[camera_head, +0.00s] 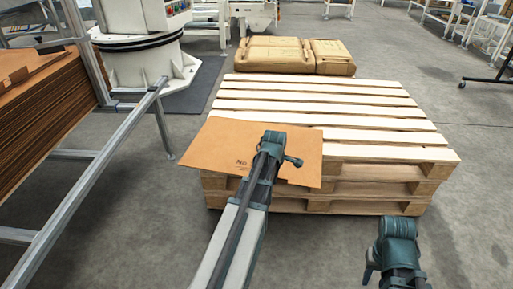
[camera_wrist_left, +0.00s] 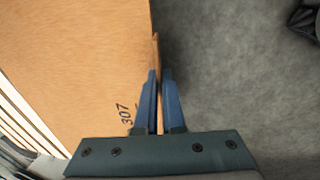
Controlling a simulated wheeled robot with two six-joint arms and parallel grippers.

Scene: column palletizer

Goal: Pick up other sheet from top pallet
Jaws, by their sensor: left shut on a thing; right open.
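A flat brown cardboard sheet (camera_head: 225,145) overlaps the near left corner of the wooden pallet stack (camera_head: 380,138) in the head view, part of it jutting past the pallet's left side. My left gripper (camera_head: 290,160) is at the sheet's right part in that view. In the left wrist view the two blue fingers (camera_wrist_left: 159,100) are shut on the edge of the sheet (camera_wrist_left: 80,60), near a printed "307". My right gripper (camera_head: 370,272) is open and empty, low at the right, in front of the pallets. The sheet and arm hide the pallet's near left corner.
Brown packages (camera_head: 285,55) lie behind the pallets. A stack of brown sheets (camera_head: 40,100) stands at the left behind a grey metal frame (camera_head: 120,140). A white machine base (camera_head: 145,65) is behind it.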

